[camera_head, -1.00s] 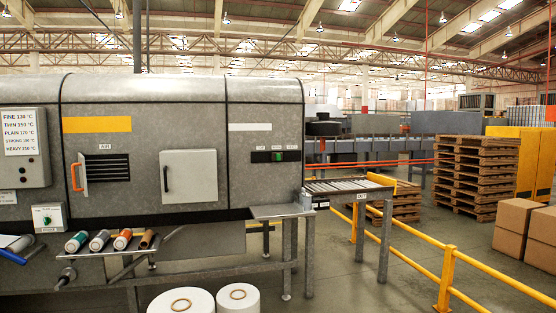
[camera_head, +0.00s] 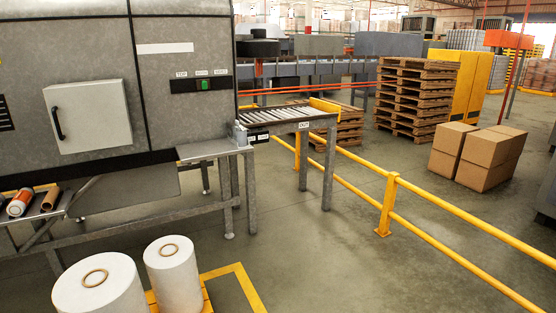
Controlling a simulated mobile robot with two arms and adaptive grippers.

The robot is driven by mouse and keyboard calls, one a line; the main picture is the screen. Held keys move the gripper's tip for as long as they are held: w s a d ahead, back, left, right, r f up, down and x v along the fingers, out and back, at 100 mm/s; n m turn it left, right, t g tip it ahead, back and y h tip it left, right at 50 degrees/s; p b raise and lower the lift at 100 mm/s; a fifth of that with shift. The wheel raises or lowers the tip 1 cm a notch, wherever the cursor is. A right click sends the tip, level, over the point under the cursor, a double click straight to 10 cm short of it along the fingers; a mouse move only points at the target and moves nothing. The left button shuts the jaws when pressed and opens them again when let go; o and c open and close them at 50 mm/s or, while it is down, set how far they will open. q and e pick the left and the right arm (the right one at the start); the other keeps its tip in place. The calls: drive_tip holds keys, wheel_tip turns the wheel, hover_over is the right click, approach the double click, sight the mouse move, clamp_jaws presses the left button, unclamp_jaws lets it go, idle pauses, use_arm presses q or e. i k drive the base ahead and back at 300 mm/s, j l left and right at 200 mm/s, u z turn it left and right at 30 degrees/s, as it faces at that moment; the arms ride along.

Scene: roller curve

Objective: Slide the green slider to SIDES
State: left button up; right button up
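The green slider (camera_head: 205,85) is a small green block in a black slot strip (camera_head: 185,86) on the front of the grey machine. Three small white labels sit above the strip; the left one seems to read TOP, and the other two are too small to read surely. The slider stands under the middle label. Neither of my grippers is in view.
A metal table (camera_head: 205,150) juts out below the strip, with a roller conveyor (camera_head: 290,115) to its right. A yellow railing (camera_head: 390,200) crosses the right side. Open floor lies between rolls and railing.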

sight(203, 85)
drive_tip(key=i, duration=2.25)
